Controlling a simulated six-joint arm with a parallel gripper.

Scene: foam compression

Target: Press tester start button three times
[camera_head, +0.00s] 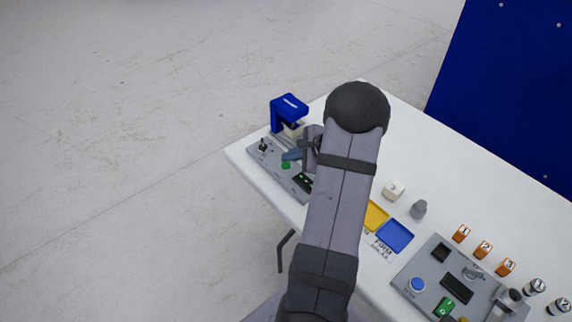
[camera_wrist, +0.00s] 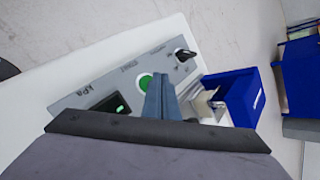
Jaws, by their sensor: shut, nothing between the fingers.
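The tester is a blue press frame (camera_head: 289,108) with a grey control panel (camera_head: 270,168) in front of it, at the far left end of the white table. On the panel is a round green button (camera_head: 286,165), which also shows in the wrist view (camera_wrist: 145,81). My gripper (camera_head: 290,155) is shut and empty, its blue-grey fingers close beside the green button. In the wrist view the fingertips (camera_wrist: 161,78) lie just right of the button and cover part of its edge. I cannot tell whether they touch the panel.
The panel also carries a black lever switch (camera_wrist: 184,55) and a dark display (camera_wrist: 108,106) marked kPa.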

